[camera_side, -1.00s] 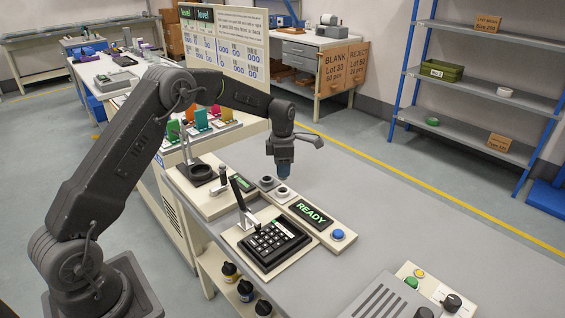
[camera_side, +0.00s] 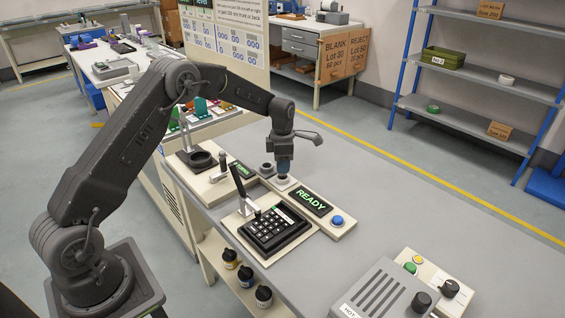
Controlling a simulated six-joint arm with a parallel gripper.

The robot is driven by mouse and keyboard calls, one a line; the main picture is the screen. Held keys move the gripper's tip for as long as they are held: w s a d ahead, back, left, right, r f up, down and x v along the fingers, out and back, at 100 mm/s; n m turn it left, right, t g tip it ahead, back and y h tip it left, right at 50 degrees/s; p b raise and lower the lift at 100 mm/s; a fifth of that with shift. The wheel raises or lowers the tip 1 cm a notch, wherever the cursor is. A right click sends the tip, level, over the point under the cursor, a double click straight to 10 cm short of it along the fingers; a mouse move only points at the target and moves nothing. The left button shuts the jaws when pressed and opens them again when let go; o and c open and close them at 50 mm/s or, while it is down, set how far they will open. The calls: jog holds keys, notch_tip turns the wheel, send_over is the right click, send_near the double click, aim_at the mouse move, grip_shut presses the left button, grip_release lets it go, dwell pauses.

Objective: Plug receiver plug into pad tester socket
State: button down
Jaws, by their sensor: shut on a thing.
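My gripper (camera_side: 283,166) points straight down over the pad tester (camera_side: 341,228), shut on the receiver plug (camera_side: 284,173), a small blue-grey piece mostly hidden by the fingers. The plug's lower end is right at the pale pad tester socket (camera_side: 286,184). I cannot tell whether it is inside the socket or just above it. A second, darker round holder (camera_side: 267,169) stands just left of the socket. The black keypad (camera_side: 275,230) lies in its nest at the front, and the display (camera_side: 310,201) reads READY.
A blue button (camera_side: 338,220) is right of the display. An upright black lever (camera_side: 239,181) stands left of the keypad, and a black ring fixture (camera_side: 201,160) is farther left. A grey hot unit (camera_side: 385,300) sits front right. The tabletop right of the tester is clear.

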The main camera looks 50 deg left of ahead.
jog(key=shift+f, duration=0.5)
dwell(0.9)
jog(key=shift+f, duration=0.7)
jog(key=c, duration=0.7)
grip_release()
jog(key=shift+o, duration=0.2)
jog(key=shift+r, duration=3.05)
notch_tip(320, 180, up, 14)
